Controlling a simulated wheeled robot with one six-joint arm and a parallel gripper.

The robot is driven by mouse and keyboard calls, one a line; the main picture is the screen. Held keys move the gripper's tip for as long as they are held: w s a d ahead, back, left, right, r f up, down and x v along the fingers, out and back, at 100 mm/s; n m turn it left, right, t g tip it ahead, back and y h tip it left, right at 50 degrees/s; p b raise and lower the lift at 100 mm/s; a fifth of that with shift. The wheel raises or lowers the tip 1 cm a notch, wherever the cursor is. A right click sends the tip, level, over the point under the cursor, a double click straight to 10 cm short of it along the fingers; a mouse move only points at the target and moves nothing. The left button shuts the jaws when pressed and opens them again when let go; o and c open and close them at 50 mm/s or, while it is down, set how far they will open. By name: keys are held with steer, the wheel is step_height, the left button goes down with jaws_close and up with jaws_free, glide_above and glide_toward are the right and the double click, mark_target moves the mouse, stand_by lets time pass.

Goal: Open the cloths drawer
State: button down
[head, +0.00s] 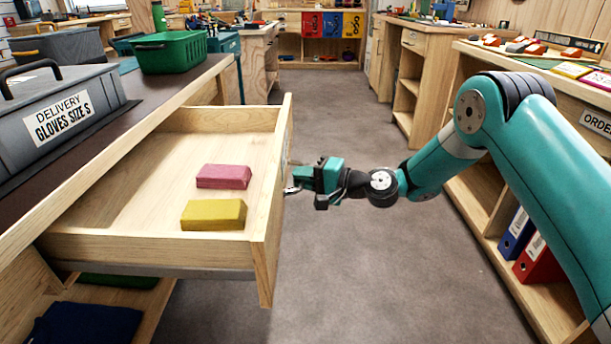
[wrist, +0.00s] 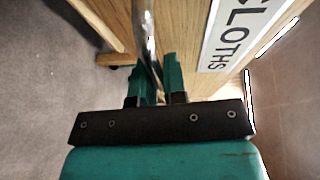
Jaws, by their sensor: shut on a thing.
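The cloths drawer (head: 118,246) is pulled well out from the counter on the left in the head view. A pink block-shaped cloth (head: 223,176) and a yellow one (head: 213,214) lie inside it. Its front panel carries a label reading CLOTHS (wrist: 236,32) in the wrist view. A metal bar handle (wrist: 146,35) runs down that panel between my fingers. My gripper (head: 292,188) is at the outer face of the drawer front, shut on the handle. It also shows in the wrist view (wrist: 158,82). The fingertips' contact with the handle is partly hidden in the head view.
A grey box (head: 60,125) labelled DELIVERY GLOVES SIZE S and a green basket (head: 170,52) stand on the left counter. Shelves with blue and red binders (head: 538,262) line the right. The grey aisle floor (head: 335,270) between is clear.

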steer(key=c, duration=1.2)
jaws_free()
steer(key=p+v, duration=0.2)
steer(key=v, duration=1.5)
steer(key=shift+s+d+p, duration=0.15)
steer(key=shift+d+p, duration=0.05)
steer(key=shift+p, duration=0.1)
